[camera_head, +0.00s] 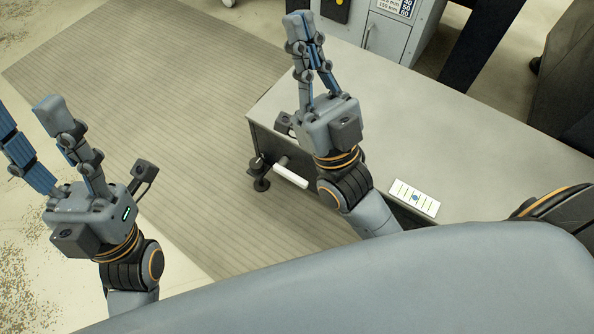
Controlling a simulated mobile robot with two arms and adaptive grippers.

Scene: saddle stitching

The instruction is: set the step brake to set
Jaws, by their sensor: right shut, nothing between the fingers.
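I cannot tell for sure which part is the step brake. A small black knob-like part (259,176) sticks out at the left side of the grey table, with a white bar (290,177) beside it. My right gripper (306,28) is shut and empty, above the table's left part, with its fingers pointing to the top of the picture. It is apart from the black part and the white bar. My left gripper (26,112) is open and empty at the left edge, over the floor, far from the table. One of its fingers is partly cut off.
The grey table (450,140) has a mostly bare top. A white card (414,198) with coloured lines and a blue dot lies near its front edge. A grey cabinet (388,37) stands behind. A ribbed mat (150,80) covers the floor at the left.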

